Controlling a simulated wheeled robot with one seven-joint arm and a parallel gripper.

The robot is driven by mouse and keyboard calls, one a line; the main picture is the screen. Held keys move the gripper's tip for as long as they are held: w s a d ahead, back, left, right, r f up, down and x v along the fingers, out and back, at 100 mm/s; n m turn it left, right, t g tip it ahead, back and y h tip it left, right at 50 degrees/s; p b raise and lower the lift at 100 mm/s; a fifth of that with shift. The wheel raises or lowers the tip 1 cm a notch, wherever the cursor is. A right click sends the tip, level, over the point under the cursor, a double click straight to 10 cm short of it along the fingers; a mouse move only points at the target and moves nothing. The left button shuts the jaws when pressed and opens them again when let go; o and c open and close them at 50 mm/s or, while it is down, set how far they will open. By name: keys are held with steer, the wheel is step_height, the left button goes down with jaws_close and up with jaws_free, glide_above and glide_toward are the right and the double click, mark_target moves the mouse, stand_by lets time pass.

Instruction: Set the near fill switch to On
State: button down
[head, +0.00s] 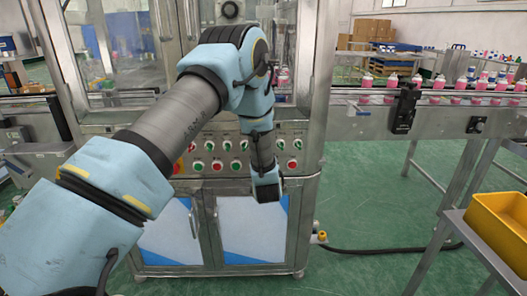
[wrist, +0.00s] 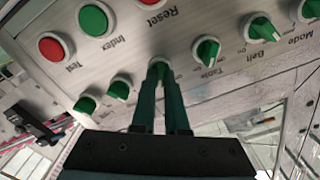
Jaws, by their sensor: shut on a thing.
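In the wrist view my gripper (wrist: 160,72) is shut on a green switch knob (wrist: 159,63) in the knob row of the control panel. Its fingers cover much of this knob and any label below it, so I cannot read its name or setting. Two more green knobs, one closer (wrist: 120,86) and one at the lower left (wrist: 86,104), have no readable labels. On the other side are the knobs marked Table (wrist: 207,50), Belt (wrist: 260,29) and Mode (wrist: 311,9). In the head view my arm hides the fingers and part of the panel.
A red Test button (wrist: 53,47) and a green Index button (wrist: 95,20) stand close to the knobs. In the head view the machine cabinet (head: 165,245) stands under the panel. A conveyor with bottles (head: 440,97) and a yellow bin (head: 500,222) are at right.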

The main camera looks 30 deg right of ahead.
steer(key=c, duration=0.9)
jaws_free()
steer(key=shift+c, duration=0.2)
steer(key=b+v, duration=0.3)
steer(key=v, duration=0.7)
steer(key=shift+s+a, duration=0.2)
steer(key=shift+s, duration=0.15)
